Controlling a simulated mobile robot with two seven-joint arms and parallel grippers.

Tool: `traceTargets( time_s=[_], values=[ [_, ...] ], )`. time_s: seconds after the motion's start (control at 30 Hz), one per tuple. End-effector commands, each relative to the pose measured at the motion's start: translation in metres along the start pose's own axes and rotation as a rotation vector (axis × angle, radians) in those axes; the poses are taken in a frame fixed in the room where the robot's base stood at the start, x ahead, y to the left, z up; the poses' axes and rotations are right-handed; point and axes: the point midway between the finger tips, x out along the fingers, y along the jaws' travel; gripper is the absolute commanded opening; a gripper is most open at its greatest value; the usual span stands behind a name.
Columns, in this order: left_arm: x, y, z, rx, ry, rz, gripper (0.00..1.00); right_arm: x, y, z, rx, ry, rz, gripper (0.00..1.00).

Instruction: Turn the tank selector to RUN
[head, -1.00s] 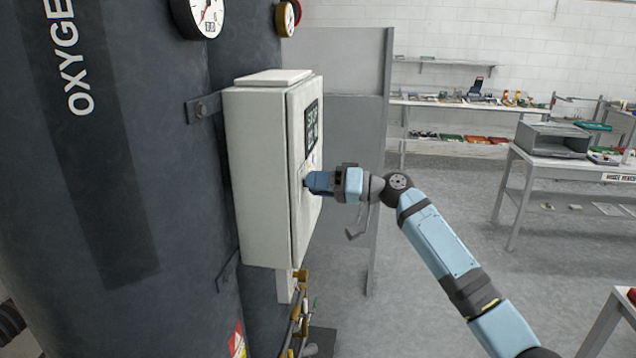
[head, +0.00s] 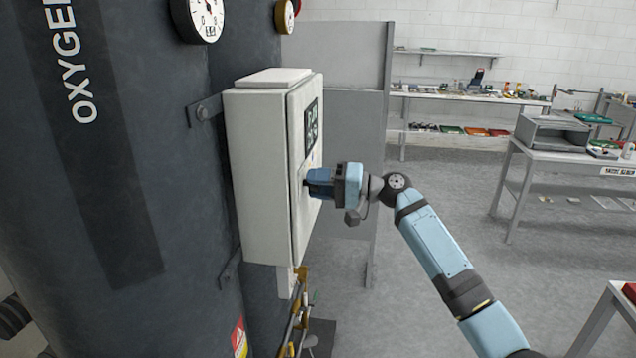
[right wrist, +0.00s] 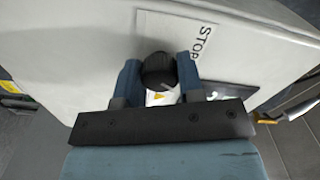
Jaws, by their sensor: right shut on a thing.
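The tank selector is a round black knob (right wrist: 158,70) on the front of a light grey control box (head: 265,180), which is fixed to the dark oxygen tank (head: 150,200). My right gripper (head: 307,183) is at the box front and hides the knob in the head view. In the right wrist view its two blue fingers (right wrist: 158,78) are shut on the knob, one on each side. A STOP label (right wrist: 203,40) is beside the knob. A RUN label cannot be made out. My left gripper is not in view.
A dark display (head: 311,124) is on the box above my gripper. Gauges (head: 205,18) are on the tank. A grey panel (head: 350,80) stands behind the box. Benches (head: 560,165) are at the right, with open floor before them.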

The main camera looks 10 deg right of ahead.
Motion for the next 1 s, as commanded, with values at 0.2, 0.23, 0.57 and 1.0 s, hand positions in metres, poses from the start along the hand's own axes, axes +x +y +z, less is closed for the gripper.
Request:
traceTargets(
  time_s=[0.2, 0.23, 0.57, 1.0],
  values=[
    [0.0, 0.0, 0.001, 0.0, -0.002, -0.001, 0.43, 0.0, 0.0, 0.0, 0.002, 0.001, -0.001, 0.12],
    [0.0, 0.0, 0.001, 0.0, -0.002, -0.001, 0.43, 0.0, 0.0, 0.0, 0.002, 0.001, -0.001, 0.12],
    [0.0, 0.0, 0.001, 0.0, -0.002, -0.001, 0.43, 0.0, 0.0, 0.0, 0.001, 0.001, -0.001, 0.61],
    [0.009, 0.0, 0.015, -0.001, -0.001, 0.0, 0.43, -0.052, 0.004, 0.001, -0.002, 0.003, 0.001, 0.61]
  ],
)
